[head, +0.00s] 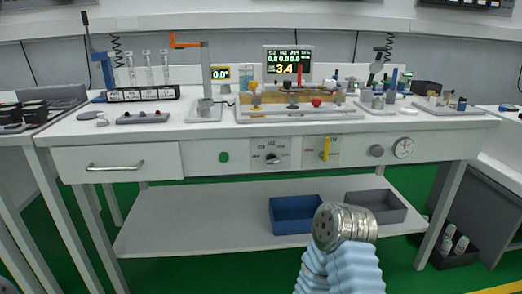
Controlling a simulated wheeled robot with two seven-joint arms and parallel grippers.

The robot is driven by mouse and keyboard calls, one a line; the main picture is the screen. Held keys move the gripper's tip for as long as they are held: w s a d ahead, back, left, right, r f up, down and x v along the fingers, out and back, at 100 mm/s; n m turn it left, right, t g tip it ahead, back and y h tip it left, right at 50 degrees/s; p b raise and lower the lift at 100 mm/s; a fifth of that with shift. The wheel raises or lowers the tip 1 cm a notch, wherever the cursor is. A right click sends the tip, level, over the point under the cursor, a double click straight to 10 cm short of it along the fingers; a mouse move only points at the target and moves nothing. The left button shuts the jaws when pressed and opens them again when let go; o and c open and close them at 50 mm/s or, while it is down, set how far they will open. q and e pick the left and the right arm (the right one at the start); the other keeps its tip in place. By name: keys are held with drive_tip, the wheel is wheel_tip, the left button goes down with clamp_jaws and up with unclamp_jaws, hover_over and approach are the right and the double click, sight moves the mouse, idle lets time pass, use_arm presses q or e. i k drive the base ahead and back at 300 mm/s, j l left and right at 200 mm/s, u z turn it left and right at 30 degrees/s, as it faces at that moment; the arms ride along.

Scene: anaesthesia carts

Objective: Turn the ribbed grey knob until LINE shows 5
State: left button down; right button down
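A plain grey round knob (376,150) sits on the right part of the cart's front panel. It looks like the grey knob of the task, but its ribs are too small to make out. A round white dial (403,148) is just to its right; its marks are unreadable. The screen (288,60) on the worktop shows a yellow 3.4 under smaller white readings. I cannot make out the word LINE anywhere. Part of my own arm, a metal joint with light-blue ribbed sleeves, rises at bottom centre-right, apart from the panel. Neither gripper shows, and nothing touches the knob.
On the panel are a green button (223,157), a dark-and-white selector (272,158) and a yellow lever (325,150). A drawer (125,164) is at left. Blue (296,214) and grey (388,204) bins stand on the lower shelf. The worktop holds many small items.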

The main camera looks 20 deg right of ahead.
sight(377, 151)
drive_tip(key=z, duration=1.55)
